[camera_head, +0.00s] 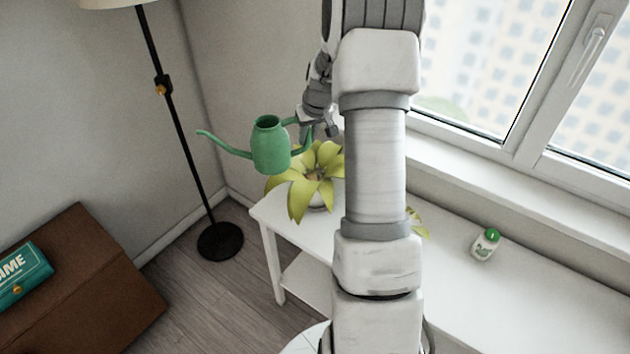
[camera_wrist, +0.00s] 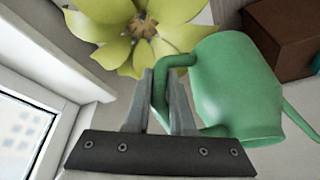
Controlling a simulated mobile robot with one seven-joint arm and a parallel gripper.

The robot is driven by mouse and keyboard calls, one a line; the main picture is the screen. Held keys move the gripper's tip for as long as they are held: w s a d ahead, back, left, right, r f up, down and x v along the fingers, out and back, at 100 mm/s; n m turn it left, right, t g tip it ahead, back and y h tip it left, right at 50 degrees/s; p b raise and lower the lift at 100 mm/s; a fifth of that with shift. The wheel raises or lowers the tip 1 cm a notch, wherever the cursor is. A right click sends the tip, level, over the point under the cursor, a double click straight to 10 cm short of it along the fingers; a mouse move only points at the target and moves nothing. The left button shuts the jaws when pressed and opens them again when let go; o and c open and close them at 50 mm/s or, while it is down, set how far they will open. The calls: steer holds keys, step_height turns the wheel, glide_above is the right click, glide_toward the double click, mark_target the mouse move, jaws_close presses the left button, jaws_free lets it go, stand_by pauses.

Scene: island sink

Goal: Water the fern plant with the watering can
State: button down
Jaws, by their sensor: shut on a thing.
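The green watering can (camera_head: 270,146) is held in the air near the left end of the white table, with its spout pointing left, away from the plant. It looks roughly upright. My gripper (camera_head: 318,128) is shut on its handle, and the wrist view shows the fingers (camera_wrist: 160,105) around the handle beside the can body (camera_wrist: 235,88). A yellow-green leafy plant (camera_head: 318,178) stands in a pot on the table, just right of and below the can. It also shows in the wrist view (camera_wrist: 118,38). My arm hides part of the table and perhaps other leaves.
The white table (camera_head: 460,290) runs along the window wall. A small white bottle with a green cap (camera_head: 486,244) stands on it. More leaves (camera_head: 418,224) show beside my arm. A floor lamp (camera_head: 180,130) stands left, near a brown box-like piece (camera_head: 100,290) bearing a teal box (camera_head: 22,275).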

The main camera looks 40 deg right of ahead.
steer(key=shift+m+h, duration=0.4)
steer(key=shift+m, duration=0.5)
steer(key=s+d+f, duration=0.1)
steer(key=s+d, duration=0.4)
steer(key=d, duration=0.6)
steer(key=s+d+f+b, duration=0.1)
steer(key=s+d, duration=0.4)
steer(key=d, duration=0.5)
steer(key=s+d+f, duration=0.1)
steer(key=s+d, duration=0.4)
steer(key=d, duration=0.6)
steer(key=shift+s+d+b, duration=0.25)
steer(key=shift+d+b, duration=0.05)
steer(key=shift+a+r, duration=0.1)
steer(key=shift+w+a+r+n+g+h+b, duration=0.15)
steer(key=shift+w+a+r+g+h, duration=0.25)
steer(key=shift+a+h, duration=0.2)
steer(key=shift+w+a+r+n+g+h+b, duration=0.1)
steer(key=shift+w+a+r+g+h+b, duration=0.15)
steer(key=shift+a+r+h, duration=0.3)
steer(key=shift+w+a+r+n+g+h+b, duration=0.1)
steer(key=shift+w+a+r+n+g+h, duration=0.05)
steer(key=shift+w+a+r+g+h, duration=0.4)
steer(key=shift+a, duration=0.1)
